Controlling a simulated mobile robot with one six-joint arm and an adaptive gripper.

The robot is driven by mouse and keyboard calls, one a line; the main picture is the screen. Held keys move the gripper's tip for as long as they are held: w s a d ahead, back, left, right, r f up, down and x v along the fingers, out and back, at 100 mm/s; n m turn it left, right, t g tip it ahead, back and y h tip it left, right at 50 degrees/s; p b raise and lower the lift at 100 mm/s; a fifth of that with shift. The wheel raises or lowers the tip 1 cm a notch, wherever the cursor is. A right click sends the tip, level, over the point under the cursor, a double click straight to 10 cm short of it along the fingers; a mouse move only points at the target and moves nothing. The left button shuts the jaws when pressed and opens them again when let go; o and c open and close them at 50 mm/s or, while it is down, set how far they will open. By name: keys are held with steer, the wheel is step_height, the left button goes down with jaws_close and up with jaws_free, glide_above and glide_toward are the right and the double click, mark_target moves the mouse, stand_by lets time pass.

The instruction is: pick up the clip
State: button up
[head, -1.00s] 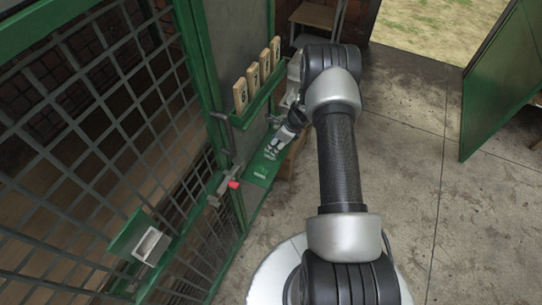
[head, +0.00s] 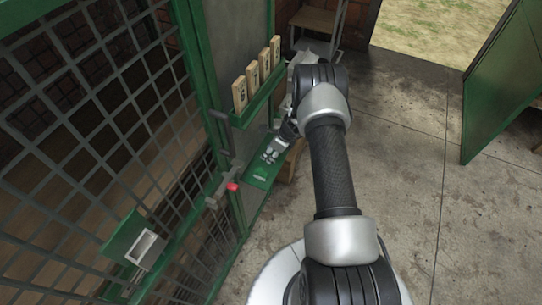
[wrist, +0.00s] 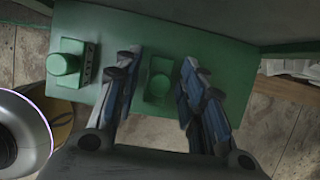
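The fingers do not visibly press on the block. A second green block with a round knob (wrist: 64,63) sits to the left, with a grey slotted part (wrist: 90,63) beside it. I cannot tell for sure which of these is the clip.
Several wooden number blocks (head: 252,80) stand on the green shelf (head: 262,97) above the panel. A mesh gate with a red knob (head: 233,186) and a small white-lined box (head: 148,247) is at left. Open concrete floor (head: 410,190) lies at right.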

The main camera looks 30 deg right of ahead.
steer(key=c, duration=0.7)
steer(key=shift+r, duration=0.15)
